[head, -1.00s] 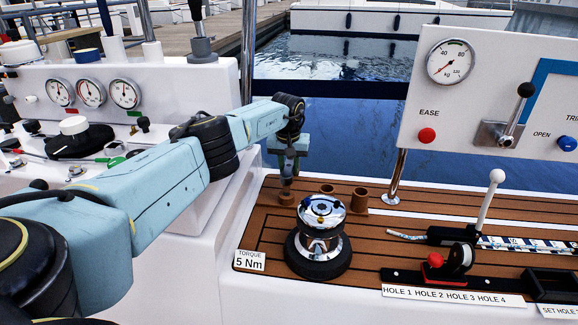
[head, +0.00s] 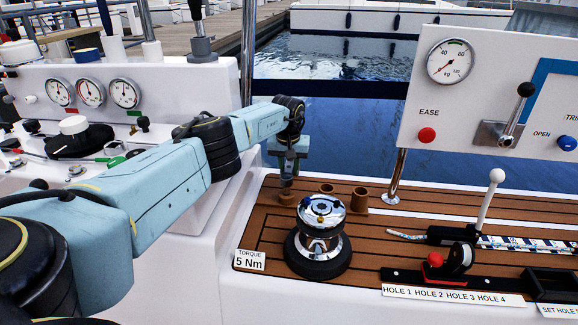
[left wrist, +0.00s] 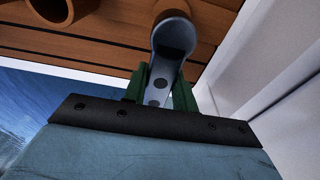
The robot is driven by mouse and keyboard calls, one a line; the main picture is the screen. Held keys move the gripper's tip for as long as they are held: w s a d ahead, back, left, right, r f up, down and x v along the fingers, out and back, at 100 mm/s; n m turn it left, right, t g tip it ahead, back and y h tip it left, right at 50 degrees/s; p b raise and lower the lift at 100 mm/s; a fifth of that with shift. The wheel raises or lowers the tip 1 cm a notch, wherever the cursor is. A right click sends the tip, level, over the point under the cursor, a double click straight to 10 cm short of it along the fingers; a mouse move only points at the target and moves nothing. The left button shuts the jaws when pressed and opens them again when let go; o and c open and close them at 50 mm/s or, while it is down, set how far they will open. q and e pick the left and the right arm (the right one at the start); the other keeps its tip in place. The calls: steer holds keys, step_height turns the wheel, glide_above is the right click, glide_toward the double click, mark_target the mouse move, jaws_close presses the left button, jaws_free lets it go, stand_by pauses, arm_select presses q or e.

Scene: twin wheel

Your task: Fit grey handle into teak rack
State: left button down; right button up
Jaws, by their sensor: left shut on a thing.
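My left gripper (head: 289,160) points down at the far left of the teak deck. It is shut on the grey handle (head: 288,172). In the left wrist view the green fingers (left wrist: 160,92) hold the handle (left wrist: 172,38) from both sides, and its rounded end is away from the palm. The teak rack shows as short brown cups. The handle's lower end meets the leftmost cup (head: 287,197); I cannot tell how deep it sits. Two more cups, (head: 327,189) and (head: 361,200), stand to the right. My right gripper is not in view.
A chrome winch (head: 320,230) stands just in front of the cups. A white gauge panel (head: 490,100) on a steel post is at the right. A white console (head: 180,85) is at the left. Water lies behind the deck.

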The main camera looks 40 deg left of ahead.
arm_select(q)
steer(key=shift+f, duration=1.4)
steer(key=c, duration=1)
jaws_free()
steer(key=shift+f, duration=0.1)
steer(key=shift+c, duration=0.2)
